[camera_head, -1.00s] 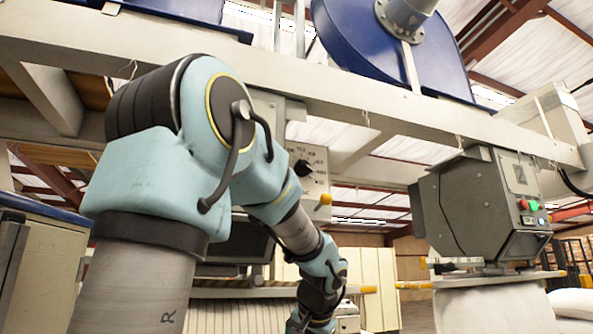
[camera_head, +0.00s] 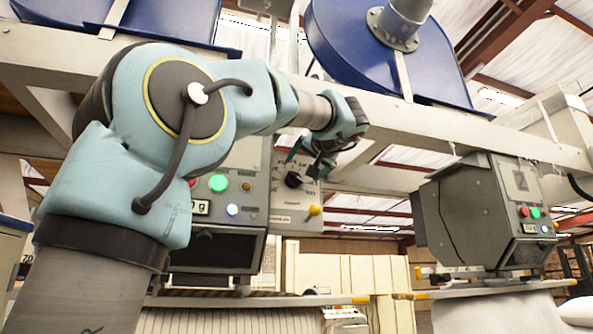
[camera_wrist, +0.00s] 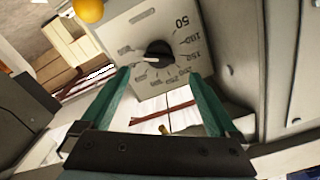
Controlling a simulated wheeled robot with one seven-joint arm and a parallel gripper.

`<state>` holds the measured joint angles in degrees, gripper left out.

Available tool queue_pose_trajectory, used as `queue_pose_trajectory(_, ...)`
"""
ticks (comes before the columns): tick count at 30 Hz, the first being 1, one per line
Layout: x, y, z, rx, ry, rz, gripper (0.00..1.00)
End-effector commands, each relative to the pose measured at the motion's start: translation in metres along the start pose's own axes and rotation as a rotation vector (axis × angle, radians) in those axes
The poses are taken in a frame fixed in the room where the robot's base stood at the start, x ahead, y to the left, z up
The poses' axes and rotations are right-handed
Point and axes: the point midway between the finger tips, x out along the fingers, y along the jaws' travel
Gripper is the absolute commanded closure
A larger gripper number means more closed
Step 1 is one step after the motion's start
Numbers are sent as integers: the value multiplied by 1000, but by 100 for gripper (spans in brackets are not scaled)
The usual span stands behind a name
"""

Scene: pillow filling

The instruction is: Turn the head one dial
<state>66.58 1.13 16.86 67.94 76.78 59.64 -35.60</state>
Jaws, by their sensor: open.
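The dial (camera_head: 293,180) is a black round knob on a pale panel (camera_head: 283,215) with printed marks around it. In the wrist view the dial (camera_wrist: 158,53) shows near the top middle, with numbers such as 50, 100 and 150 around it and a light pointer mark on the knob. My gripper (camera_head: 308,165) is up close to the dial in the head view. In the wrist view its two green fingers (camera_wrist: 160,88) are spread apart, with the dial beyond and between their tips. Nothing is held. I cannot tell from the frames whether a fingertip touches the panel.
A yellow-orange knob (camera_head: 315,210) sits low on the dial panel. To the left, a control box has a green button (camera_head: 218,183) and a dark opening below. A grey machine head (camera_head: 480,215) stands to the right. A white beam (camera_head: 430,125) runs above.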

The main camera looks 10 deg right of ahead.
Motion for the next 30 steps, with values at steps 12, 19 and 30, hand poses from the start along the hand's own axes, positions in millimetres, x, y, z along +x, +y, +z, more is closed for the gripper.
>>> queue_pose_trajectory(12,60,0,-2,2,-1,0,5)
queue_pose_trajectory(19,65,0,0,0,-1,1,5)
queue_pose_trajectory(30,64,1,0,1,-1,2,32)
